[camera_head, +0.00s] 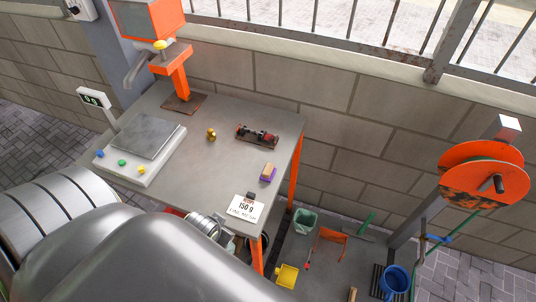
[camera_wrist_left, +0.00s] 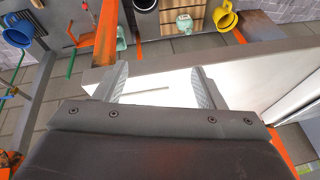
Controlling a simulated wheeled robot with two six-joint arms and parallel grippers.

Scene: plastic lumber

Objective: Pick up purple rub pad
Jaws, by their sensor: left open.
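The purple rub pad (camera_head: 268,174), a small block with a tan top and purple base, lies on the grey workbench (camera_head: 215,165) near its right edge, just above a white "150 g" card (camera_head: 245,208). My left arm comes in from the lower left of the head view and ends below the bench's front edge, short of the pad. In the wrist view my left gripper (camera_wrist_left: 161,74) is open, its two fingers apart, with a white surface behind them. No pad shows there. My right gripper is in neither view.
A scale (camera_head: 138,145) with coloured buttons stands at the bench's left, an orange stand (camera_head: 178,80) at the back. A small dark and red device (camera_head: 257,136) and a brass weight (camera_head: 211,134) lie mid-bench. Buckets and tools sit lower right, by an orange reel (camera_head: 470,170).

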